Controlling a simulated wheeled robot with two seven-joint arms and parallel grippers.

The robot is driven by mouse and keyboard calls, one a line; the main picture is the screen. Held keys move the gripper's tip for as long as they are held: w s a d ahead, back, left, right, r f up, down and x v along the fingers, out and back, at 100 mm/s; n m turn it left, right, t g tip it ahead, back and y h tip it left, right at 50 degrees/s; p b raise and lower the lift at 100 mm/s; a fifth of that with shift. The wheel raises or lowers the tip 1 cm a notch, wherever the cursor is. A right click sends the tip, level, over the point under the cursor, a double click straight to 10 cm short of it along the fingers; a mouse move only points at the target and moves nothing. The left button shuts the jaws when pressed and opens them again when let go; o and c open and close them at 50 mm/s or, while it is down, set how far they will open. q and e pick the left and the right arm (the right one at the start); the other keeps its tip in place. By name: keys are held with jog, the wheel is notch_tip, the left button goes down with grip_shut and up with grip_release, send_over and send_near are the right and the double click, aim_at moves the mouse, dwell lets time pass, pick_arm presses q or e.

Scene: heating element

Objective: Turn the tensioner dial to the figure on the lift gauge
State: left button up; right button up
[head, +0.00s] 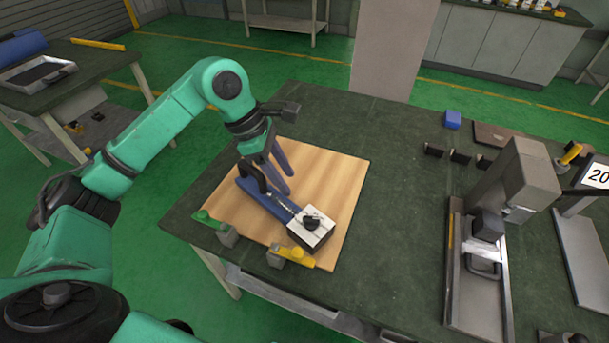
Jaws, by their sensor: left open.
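The tensioner is a long blue tool lying on a wooden board (338,178). At its near right end is a dark box with a white top, carrying a black tensioner dial (311,219). The dial's marks are too small to read. The lift gauge (597,176) at the right edge is a white display showing "20", partly cut by the frame. My left gripper (288,184) is open and points down over the far part of the blue tool, up and left of the dial. Whether its fingers touch the tool I cannot tell. My right gripper is not in view.
A green-handled clamp (208,219) and a yellow-handled clamp (293,255) sit at the board's near edge. A grey press-like stand (520,190) stands at the right. A blue block (452,119) and small black pieces lie at the back. The table between board and stand is clear.

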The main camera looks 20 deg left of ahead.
pick_arm(q)
notch_tip(320, 180, down, 2)
jog(key=w+f, duration=0.1)
jog(key=w, duration=0.1)
jog(key=p, duration=0.2)
send_over(313, 218)
jog(key=a, duration=0.2)
jog(key=f, duration=0.4)
jog(key=s+f, duration=0.1)
jog(key=f, duration=0.1)
jog(key=shift+d+f, duration=0.15)
jog(key=shift+f, duration=0.2)
jog(key=x, duration=0.2)
jog(key=p+x, duration=0.1)
jog(key=x, duration=0.1)
jog(key=shift+w+a, duration=0.25)
jog(key=shift+w, duration=0.15)
jog(key=shift+d+f, duration=0.1)
jog(key=shift+s, duration=0.15)
jog(key=shift+c, duration=0.3)
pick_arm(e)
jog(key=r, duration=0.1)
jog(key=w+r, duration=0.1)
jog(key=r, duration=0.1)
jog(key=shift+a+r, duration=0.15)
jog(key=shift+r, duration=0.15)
